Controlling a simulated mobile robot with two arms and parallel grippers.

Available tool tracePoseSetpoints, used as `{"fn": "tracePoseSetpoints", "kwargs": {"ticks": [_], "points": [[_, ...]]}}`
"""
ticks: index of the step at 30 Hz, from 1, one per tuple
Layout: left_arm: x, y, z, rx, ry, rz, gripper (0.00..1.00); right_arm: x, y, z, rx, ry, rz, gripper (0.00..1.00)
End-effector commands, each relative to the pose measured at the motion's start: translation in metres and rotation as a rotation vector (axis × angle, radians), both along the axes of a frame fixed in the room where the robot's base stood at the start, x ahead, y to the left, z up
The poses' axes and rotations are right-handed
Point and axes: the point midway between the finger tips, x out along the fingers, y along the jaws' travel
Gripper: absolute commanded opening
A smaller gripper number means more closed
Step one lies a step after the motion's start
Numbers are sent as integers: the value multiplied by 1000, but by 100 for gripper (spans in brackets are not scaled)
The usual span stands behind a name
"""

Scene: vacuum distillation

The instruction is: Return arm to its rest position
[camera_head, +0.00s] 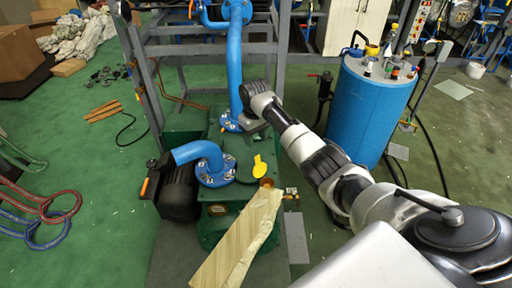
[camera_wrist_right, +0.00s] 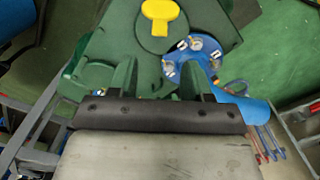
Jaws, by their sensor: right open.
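My right arm (camera_head: 325,165) reaches in from the lower right of the head view. Its gripper (camera_head: 252,128) is at the middle, by the foot of a vertical blue pipe (camera_head: 235,60); its fingertips are hard to make out there. In the right wrist view the two fingers of the right gripper (camera_wrist_right: 158,78) stand apart with nothing between them. Beyond them is a green pump base with a yellow handle (camera_wrist_right: 160,14), which also shows in the head view (camera_head: 260,167). My left gripper is not in view.
A blue tank (camera_head: 362,110) with fittings on top stands right of the arm. A grey metal frame (camera_head: 150,90) stands behind the pipe. A curved blue pipe (camera_head: 200,153) and dark motor (camera_head: 178,195) are at left. A wooden board (camera_head: 235,240) lies in front.

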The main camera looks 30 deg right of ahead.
Motion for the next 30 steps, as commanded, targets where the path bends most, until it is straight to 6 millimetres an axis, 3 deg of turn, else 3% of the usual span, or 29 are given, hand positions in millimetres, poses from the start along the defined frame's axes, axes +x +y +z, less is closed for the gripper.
{"fn": "tracePoseSetpoints", "kwargs": {"ticks": [6, 22, 26, 30], "points": [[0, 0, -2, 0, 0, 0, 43, 0, 0, 15, 0, -1, -1, 49], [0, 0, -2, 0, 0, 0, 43, -1, 1, 13, -2, 0, 3, 49], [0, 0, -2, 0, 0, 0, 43, -13, 16, -8, -14, -4, 36, 49], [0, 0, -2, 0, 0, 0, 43, -51, 53, -50, -34, -30, 107, 49]]}}
